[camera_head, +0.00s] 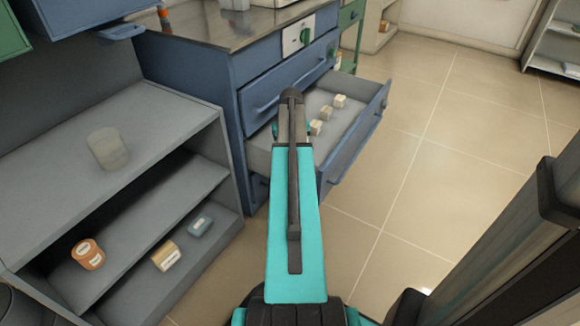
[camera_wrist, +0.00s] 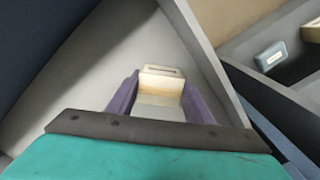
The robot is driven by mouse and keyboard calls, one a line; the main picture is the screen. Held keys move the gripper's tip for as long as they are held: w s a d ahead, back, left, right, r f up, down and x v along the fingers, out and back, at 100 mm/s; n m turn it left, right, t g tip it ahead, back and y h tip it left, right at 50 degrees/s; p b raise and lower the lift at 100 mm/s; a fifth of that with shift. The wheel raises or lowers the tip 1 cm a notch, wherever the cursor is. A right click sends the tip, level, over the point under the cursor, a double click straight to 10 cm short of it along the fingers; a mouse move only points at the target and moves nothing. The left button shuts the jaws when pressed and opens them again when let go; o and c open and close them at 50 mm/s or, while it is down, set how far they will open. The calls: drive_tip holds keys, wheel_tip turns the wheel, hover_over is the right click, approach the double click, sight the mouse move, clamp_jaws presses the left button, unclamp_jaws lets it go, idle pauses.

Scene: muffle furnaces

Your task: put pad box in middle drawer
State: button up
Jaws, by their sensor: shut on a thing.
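The open drawer (camera_head: 355,138) sticks out of the blue cabinet (camera_head: 245,100), below a closed drawer (camera_head: 285,88). Three small pale boxes (camera_head: 317,127) lie in a row on its floor. My gripper (camera_head: 291,130) is over the left part of this drawer, mostly hidden by my own arm. In the wrist view my gripper (camera_wrist: 160,98) is shut on a cream box (camera_wrist: 161,84), the pad box, between purple fingers. The grey drawer floor (camera_wrist: 90,80) lies around it. I cannot tell whether the box touches the floor.
A grey shelf unit (camera_head: 180,110) stands at the left, with a translucent container (camera_head: 108,149) on top. An orange-brown jar (camera_head: 88,254), a cream box (camera_head: 166,256) and a blue-grey box (camera_head: 200,226) sit lower down. Tiled floor (camera_head: 450,130) is clear at the right.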

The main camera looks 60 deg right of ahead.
drive_tip(key=shift+f+b, duration=1)
drive_tip(key=shift+f, duration=1.5)
drive_tip(key=shift+f, duration=0.1)
drive_tip(key=o, duration=1)
drive_tip(key=shift+o, duration=0.2)
wheel_tip(320, 180, up, 12)
drive_tip(key=p, duration=0.5)
